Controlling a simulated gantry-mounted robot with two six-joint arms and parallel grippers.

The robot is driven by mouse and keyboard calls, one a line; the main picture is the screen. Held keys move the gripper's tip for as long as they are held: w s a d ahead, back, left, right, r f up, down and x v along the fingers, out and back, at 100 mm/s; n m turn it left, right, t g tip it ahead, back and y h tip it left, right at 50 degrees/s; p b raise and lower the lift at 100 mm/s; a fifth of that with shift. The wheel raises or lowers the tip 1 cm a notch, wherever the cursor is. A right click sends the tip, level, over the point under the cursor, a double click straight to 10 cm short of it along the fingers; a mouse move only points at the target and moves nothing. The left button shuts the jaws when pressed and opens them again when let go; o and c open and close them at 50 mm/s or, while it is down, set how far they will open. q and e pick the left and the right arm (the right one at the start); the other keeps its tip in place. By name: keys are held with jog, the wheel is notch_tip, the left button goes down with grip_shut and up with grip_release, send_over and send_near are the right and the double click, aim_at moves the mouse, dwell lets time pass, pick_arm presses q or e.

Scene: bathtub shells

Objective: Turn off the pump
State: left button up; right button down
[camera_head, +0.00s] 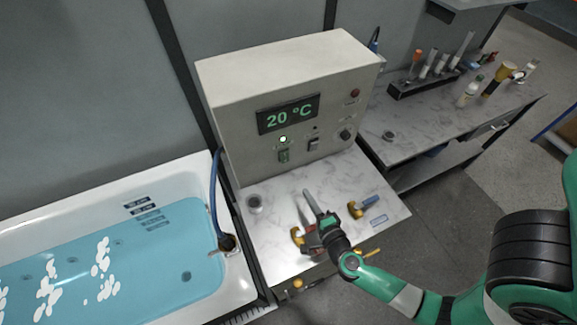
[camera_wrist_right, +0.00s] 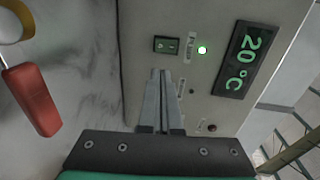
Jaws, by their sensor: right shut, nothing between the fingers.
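The control box (camera_head: 225,100) stands at the back of the marble-topped counter, with a display reading 20 °C (camera_head: 288,114). A green rocker switch (camera_head: 283,156) sits low on its front, below a lit indicator light (camera_head: 283,139). In the right wrist view, the green switch (camera_wrist_right: 166,45) is beside the lit light (camera_wrist_right: 202,50), near the label PUMP. My right gripper (camera_head: 308,193) is shut and empty in front of the panel. In the right wrist view its fingertips (camera_wrist_right: 158,72) point toward the green switch, apparently short of it. My left gripper is not in view.
A second switch (camera_head: 314,143), a knob (camera_head: 345,134) and a red button (camera_head: 355,93) share the panel. A red-handled yellow tool (camera_wrist_right: 32,98) lies close to my right gripper. A water-filled bathtub (camera_head: 205,165) is left.

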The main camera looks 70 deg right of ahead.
aim_at(285, 160)
jog(key=shift+d, duration=0.1)
jog(key=b+x, duration=0.2)
jog(key=x, duration=1.2)
